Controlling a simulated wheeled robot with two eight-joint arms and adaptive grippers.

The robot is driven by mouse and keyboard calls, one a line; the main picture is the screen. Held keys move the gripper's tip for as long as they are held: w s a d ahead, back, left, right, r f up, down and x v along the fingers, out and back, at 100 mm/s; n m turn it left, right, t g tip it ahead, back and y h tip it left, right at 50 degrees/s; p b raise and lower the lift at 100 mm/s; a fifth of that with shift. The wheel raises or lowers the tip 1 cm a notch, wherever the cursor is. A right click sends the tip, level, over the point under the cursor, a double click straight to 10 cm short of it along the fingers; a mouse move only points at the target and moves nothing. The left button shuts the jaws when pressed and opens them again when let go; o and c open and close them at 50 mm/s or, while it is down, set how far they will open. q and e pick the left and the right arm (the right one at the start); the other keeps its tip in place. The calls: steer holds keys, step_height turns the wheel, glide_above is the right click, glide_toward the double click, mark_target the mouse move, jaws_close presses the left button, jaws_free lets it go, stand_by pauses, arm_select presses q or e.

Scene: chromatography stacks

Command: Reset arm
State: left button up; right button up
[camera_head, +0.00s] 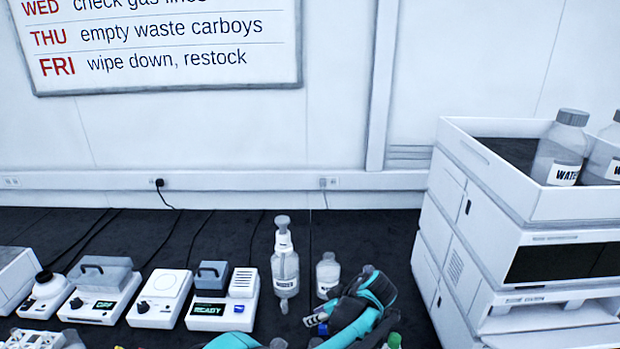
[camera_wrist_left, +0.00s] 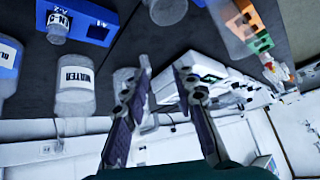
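My left gripper (camera_head: 318,320) shows low in the head view, beside my teal arm parts near the front of the dark bench. In the left wrist view its two fingers (camera_wrist_left: 156,84) stand apart with nothing held between them. My right gripper cannot be made out in either view.
A clear pump-top bottle (camera_head: 285,265) and a small capped bottle (camera_head: 327,274) stand just behind the gripper. Several devices, including one reading READY (camera_head: 210,312), line the left. A white instrument stack (camera_head: 465,215) with bottles on top stands at the right.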

arm_select(q)
steer(key=s+a+r+m+h, duration=0.2)
steer(key=s+a+r, duration=0.25)
steer(key=a, duration=0.25)
steer(key=s+a+r+m+h, duration=0.1)
steer(key=s+a+r+m, duration=0.3)
steer(key=a, duration=0.3)
steer(key=s+a+f+m+t+h, duration=0.1)
steer(key=s+a, duration=0.2)
steer(key=s, duration=0.4)
steer(key=s+a+m+t+h, duration=0.1)
steer(key=s+a+m+h, duration=0.1)
steer(key=s, duration=0.6)
steer(key=shift+a+f+t, duration=0.35)
steer(key=shift+a+t, duration=0.05)
steer(key=shift+a, duration=0.05)
